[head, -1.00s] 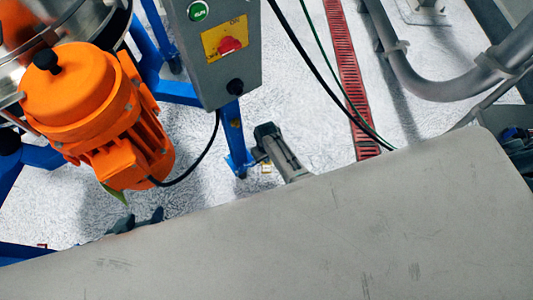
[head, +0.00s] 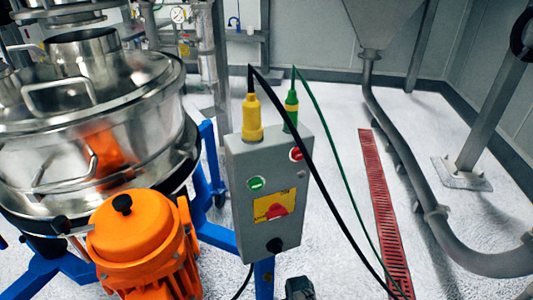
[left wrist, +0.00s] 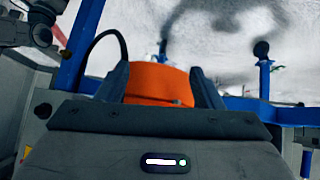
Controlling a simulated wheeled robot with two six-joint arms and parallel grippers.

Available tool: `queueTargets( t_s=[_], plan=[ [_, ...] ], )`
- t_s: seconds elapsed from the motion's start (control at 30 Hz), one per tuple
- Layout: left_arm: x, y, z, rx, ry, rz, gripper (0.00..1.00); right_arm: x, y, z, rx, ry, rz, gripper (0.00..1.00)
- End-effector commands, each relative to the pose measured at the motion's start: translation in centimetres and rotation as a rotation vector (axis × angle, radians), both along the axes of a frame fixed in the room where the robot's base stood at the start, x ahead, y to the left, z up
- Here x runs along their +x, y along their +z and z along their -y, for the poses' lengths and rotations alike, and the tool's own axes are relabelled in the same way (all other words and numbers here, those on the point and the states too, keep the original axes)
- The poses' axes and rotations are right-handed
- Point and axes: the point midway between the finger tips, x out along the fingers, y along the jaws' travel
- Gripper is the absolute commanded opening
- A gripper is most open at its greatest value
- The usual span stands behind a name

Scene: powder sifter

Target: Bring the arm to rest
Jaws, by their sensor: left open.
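My left gripper (left wrist: 160,88) shows in the left wrist view as two dark fingers set wide apart, open. The orange motor (left wrist: 158,82) shows between and beyond the fingers; I cannot tell whether they touch it. My right gripper is not in view. A dark grey piece (head: 300,288) shows at the bottom edge of the head view; I cannot tell what it is.
A grey control box (head: 270,190) with cables stands right of the sifter on a blue frame (head: 213,232). A red floor grate (head: 385,215) and a bent grey pipe (head: 400,180) lie to the right. White floor between box and grate is open.

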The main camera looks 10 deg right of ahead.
Motion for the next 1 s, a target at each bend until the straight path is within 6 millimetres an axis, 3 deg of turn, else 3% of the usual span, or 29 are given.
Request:
queueTargets(
  t_s=[0.17,0.27,0.47,0.6,0.8,1.0],
  plan=[
    [0.3,-2.3,-0.4,0.011,0.007,-0.037,0.60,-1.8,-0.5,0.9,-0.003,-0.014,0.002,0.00],
    [0.5,-6.0,-1.1,0.029,0.018,-0.093,0.60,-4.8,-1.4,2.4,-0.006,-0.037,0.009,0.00],
    [-0.8,-15.7,-3.0,0.079,0.036,-0.240,0.60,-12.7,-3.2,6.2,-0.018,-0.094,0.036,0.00],
    [-3.1,-21.8,-4.4,0.114,0.043,-0.343,0.60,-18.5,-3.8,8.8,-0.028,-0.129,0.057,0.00],
    [-8.3,-28.9,-6.2,0.161,0.042,-0.490,0.60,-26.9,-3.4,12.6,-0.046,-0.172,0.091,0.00],
    [-13.2,-32.8,-7.4,0.191,0.034,-0.594,0.60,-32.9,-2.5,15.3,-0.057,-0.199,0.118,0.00]
  ],
)
